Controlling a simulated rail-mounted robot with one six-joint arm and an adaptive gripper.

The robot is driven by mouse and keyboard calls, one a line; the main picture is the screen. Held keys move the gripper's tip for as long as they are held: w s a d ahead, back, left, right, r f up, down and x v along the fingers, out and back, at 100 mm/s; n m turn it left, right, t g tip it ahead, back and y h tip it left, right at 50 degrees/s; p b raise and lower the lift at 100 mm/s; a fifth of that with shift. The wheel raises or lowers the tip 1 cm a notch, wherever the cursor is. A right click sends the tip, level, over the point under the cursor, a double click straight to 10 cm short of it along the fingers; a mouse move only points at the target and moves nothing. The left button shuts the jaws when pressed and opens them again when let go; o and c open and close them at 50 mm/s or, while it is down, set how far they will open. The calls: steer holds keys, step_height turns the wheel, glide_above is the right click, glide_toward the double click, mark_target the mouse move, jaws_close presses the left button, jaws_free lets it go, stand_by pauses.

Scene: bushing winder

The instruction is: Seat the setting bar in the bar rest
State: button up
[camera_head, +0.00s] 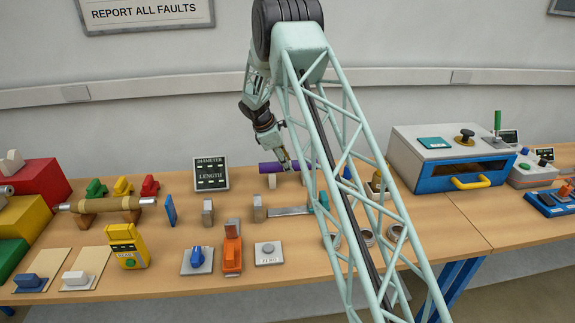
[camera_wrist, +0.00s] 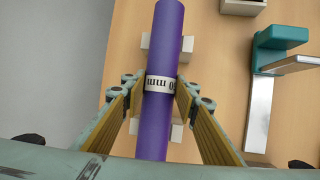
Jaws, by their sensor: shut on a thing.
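The setting bar (camera_head: 270,168) is a purple cylinder, lying level at the back of the bench. In the wrist view the setting bar (camera_wrist: 168,30) has a white printed band round its middle. My gripper (camera_head: 287,166) is shut on the bar at this band, with a finger on either side (camera_wrist: 160,90). The bar rest's pale block (camera_head: 272,181) shows below the bar. In the wrist view the bar rest (camera_wrist: 187,45) appears as two pale blocks under the bar. I cannot tell whether the bar touches them.
A steel bar gauge with a teal jaw (camera_wrist: 278,38) lies close to the right of the bar in the wrist view. A display panel (camera_head: 211,174) stands to the left. Upright grey blocks (camera_head: 208,212) stand in front. A white and blue cabinet (camera_head: 445,160) stands right.

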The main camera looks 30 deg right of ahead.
steer(key=shift+f, duration=0.2)
stand_by(0.3)
steer(key=o, duration=1.2)
steer(key=shift+v, duration=6)
